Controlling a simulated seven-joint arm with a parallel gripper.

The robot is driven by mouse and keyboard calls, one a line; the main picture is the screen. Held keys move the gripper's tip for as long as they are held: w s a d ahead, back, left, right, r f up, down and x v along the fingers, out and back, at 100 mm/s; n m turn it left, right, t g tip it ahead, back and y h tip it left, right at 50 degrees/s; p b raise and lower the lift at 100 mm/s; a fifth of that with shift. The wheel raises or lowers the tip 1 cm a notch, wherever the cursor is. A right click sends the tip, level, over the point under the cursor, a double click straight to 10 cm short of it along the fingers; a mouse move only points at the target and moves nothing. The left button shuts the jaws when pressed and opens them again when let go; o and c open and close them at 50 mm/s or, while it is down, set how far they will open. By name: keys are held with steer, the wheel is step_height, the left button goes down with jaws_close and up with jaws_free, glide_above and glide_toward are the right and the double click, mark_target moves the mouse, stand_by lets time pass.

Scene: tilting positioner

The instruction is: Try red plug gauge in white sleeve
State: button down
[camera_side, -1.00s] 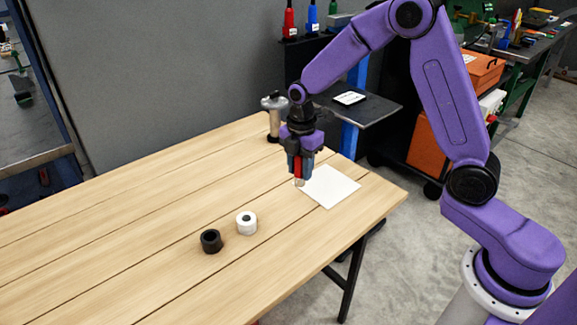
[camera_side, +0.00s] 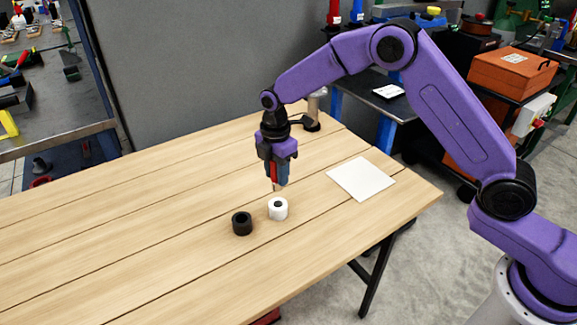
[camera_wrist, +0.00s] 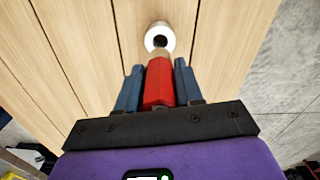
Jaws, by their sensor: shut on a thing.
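My gripper (camera_side: 277,183) is shut on the red plug gauge (camera_side: 272,171), which points down with its pale tip just above and slightly left of the white sleeve (camera_side: 278,212). In the wrist view the red plug gauge (camera_wrist: 159,82) sits between the two blue fingers, and my gripper (camera_wrist: 156,72) shows from above. The white sleeve (camera_wrist: 160,38) stands upright on the table beyond the tip, its dark bore facing up. The plug's tip appears outside the sleeve. How far above it the tip is I cannot tell exactly.
A black sleeve (camera_side: 242,223) stands just left of the white one on the wooden table (camera_side: 120,230). A white sheet (camera_side: 361,179) lies to the right. A metal post (camera_side: 314,108) stands at the back edge. The left of the table is clear.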

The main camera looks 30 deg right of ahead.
mark_target(277, 187)
steer(key=shift+f, duration=2.2)
steer(key=shift+f, duration=0.6)
steer(key=shift+r, duration=0.1)
stand_by(0.7)
steer(key=shift+r, duration=3.7)
